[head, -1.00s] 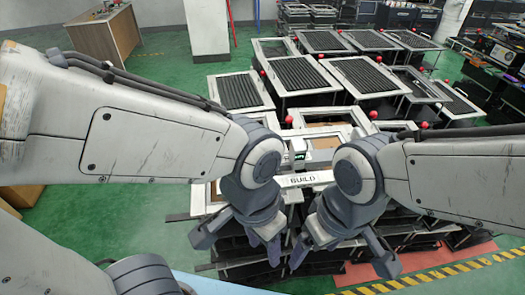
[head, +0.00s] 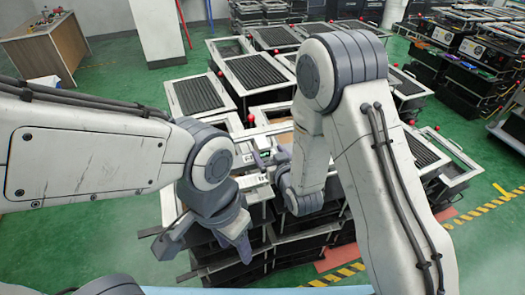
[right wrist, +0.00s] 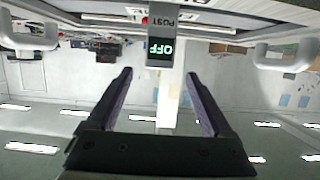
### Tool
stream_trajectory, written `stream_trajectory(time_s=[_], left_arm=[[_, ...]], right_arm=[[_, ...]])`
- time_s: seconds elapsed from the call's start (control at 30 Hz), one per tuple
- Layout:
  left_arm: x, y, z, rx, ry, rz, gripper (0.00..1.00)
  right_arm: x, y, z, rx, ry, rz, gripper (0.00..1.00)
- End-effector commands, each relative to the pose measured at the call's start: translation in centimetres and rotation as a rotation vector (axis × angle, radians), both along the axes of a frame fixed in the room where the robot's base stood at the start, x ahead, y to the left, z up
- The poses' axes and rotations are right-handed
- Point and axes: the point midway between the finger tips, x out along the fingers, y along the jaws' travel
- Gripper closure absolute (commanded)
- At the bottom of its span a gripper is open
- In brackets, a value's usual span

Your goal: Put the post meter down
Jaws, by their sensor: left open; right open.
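The post meter (right wrist: 160,47) is a small grey box with a lit green "OFF" display and the word "POST". It shows upside down at the top middle of the right wrist view, just beyond my right fingertips. My right gripper (right wrist: 158,76) is open, with the meter apart from both fingers. In the head view my right gripper (head: 270,168) is beside the frame of the fixture, partly hidden by its own wrist. My left gripper (head: 205,245) is open and empty, lower left of it, in front of the fixture.
A white labelled panel (head: 252,181) sits on the fixture between my grippers. Several framed fixtures with black slatted tops (head: 200,95) and red knobs stand behind. A wooden desk (head: 42,52) is at far left. Green floor (head: 110,235) is clear at left.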

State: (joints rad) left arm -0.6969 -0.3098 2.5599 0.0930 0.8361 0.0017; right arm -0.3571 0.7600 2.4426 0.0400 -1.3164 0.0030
Motion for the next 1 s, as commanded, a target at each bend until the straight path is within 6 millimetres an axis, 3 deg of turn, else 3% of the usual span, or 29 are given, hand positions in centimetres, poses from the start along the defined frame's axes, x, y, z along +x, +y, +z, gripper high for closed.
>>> stream_trajectory(time_s=[0.3, 0.47, 0.73, 1.0], left_arm=[[0.0, 0.0, 1.8, 0.0, 0.0, 0.001, 0.5], [0.0, 0.0, 2.1, 0.0, 0.0, 0.001, 0.5], [0.0, 0.0, 4.6, 0.0, 0.0, -0.001, 0.5], [0.0, 0.0, 5.0, 0.0, 0.0, -0.003, 0.5]], right_arm=[[3.9, 1.1, -1.0, 0.004, -0.015, -0.003, 0.15], [4.9, 1.4, -1.4, 0.004, -0.015, -0.002, 0.15], [7.7, 2.3, -2.4, 0.004, -0.014, -0.002, 0.15], [9.5, 2.9, -3.3, 0.004, -0.014, -0.002, 0.15]])
